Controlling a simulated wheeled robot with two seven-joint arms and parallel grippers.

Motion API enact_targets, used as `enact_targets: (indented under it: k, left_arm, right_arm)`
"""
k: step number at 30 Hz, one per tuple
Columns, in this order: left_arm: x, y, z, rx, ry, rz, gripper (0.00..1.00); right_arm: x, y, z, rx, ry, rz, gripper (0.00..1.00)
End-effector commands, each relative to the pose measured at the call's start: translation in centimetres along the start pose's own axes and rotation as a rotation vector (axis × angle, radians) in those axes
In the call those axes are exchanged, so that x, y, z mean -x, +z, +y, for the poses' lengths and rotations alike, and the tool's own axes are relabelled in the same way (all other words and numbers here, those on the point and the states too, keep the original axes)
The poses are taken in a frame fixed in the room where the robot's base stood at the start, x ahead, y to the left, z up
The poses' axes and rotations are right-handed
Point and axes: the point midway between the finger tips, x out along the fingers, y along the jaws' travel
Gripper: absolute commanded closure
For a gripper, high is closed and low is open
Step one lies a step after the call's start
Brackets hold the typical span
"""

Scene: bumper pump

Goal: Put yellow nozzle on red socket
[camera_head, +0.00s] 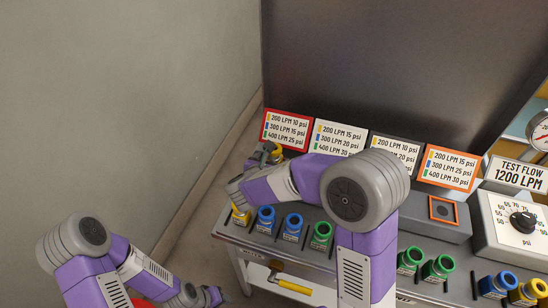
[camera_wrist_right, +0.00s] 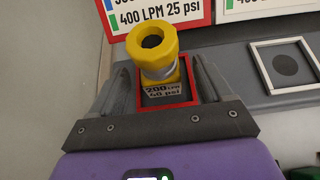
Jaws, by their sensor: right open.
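In the right wrist view, a yellow nozzle (camera_wrist_right: 152,45) with a pale metallic neck stands upright, slightly tilted in the picture, at the red-framed socket (camera_wrist_right: 190,103). My right gripper (camera_wrist_right: 160,68) is open, with one finger on each side of the nozzle's lower part and gaps between. In the head view, the nozzle (camera_head: 278,150) shows beside my right gripper (camera_head: 266,154), below the red-framed sign; the socket is hidden there. My left arm is low at the left; its gripper fingers cannot be made out (camera_head: 212,296).
Blue nozzles (camera_head: 265,218), green nozzles (camera_head: 320,235) and another yellow nozzle (camera_head: 240,214) stand along the bench front. A white-framed socket (camera_wrist_right: 288,65) is right of the red one. An orange-framed socket (camera_head: 443,210) is bare. A dial box (camera_head: 510,225) stands at right.

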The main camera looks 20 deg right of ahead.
Motion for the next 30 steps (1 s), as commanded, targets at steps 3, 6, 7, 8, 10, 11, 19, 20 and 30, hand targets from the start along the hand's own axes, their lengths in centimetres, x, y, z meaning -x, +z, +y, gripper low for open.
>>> enact_targets:
  k: [3,6,7,8,10,11,19,20,30]
  left_arm:
    - [0.9,0.1,0.3,0.0,0.0,0.0,0.57]
    - [1.4,0.1,0.5,0.0,0.0,0.0,0.57]
    - [1.6,0.1,0.6,0.0,0.0,0.0,0.57]
    - [1.7,0.1,0.6,0.0,0.0,0.0,0.57]
    - [1.9,0.1,0.7,0.0,0.0,0.0,0.57]
    - [2.0,0.1,0.8,0.0,0.0,0.0,0.57]
    - [2.2,0.1,0.8,0.0,0.0,0.0,0.57]
    - [2.2,0.1,0.8,0.0,0.0,0.0,0.57]
    - [2.2,0.1,0.8,0.0,0.0,0.0,0.57]
  right_arm:
    - [3.1,0.3,0.1,0.0,0.005,-0.001,0.21]
    - [5.2,0.3,0.1,0.0,0.005,-0.001,0.21]
    - [5.8,0.3,0.1,0.0,0.005,-0.001,0.21]
    - [6.3,0.3,0.1,0.001,0.004,-0.001,0.21]
    - [7.4,0.2,0.1,0.0,0.003,-0.001,0.21]
    - [7.8,0.2,0.1,-0.001,0.002,-0.001,0.21]
    - [9.2,0.1,0.0,-0.002,0.0,0.0,0.21]
    - [9.2,0.0,0.0,-0.002,0.0,0.0,0.21]
    - [9.2,0.0,0.0,-0.002,0.0,0.0,0.21]
